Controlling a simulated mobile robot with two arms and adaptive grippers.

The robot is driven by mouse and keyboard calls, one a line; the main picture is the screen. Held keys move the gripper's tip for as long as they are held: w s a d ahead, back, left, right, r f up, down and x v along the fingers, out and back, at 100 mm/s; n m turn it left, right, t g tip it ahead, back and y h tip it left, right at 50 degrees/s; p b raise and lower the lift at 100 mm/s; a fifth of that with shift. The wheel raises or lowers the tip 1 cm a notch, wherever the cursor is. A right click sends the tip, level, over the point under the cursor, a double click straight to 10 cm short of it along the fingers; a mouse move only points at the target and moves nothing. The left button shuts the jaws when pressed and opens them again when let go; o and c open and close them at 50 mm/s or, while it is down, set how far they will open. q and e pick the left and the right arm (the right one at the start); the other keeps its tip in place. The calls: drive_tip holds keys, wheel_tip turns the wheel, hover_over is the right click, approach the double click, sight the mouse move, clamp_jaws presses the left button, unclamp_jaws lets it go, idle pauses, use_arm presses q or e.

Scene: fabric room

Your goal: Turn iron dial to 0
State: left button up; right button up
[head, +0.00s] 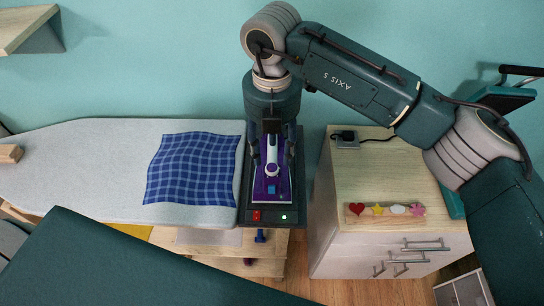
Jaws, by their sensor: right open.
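The purple and white iron (271,189) lies on a dark iron rest (246,205) at the right end of the ironing board. Its round pale dial (271,171) faces up in the middle of the iron; its setting is too small to read. My right gripper (271,156) points down over the back part of the iron, with one open finger on each side of the handle. I cannot tell whether the fingers touch it. My left gripper is not in view; only part of my left arm shows at the lower left.
A blue checked cloth (192,170) lies on the ironing board (85,165), left of the rest. A wooden-topped cabinet (375,175) on the right holds a socket (345,138) and a strip with coloured shapes (385,212). A wall shelf (25,25) is at the upper left.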

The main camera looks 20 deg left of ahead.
sight(272, 167)
drive_tip(key=shift+f+p, duration=0.7)
drive_tip(key=shift+f, duration=1.9)
clamp_jaws()
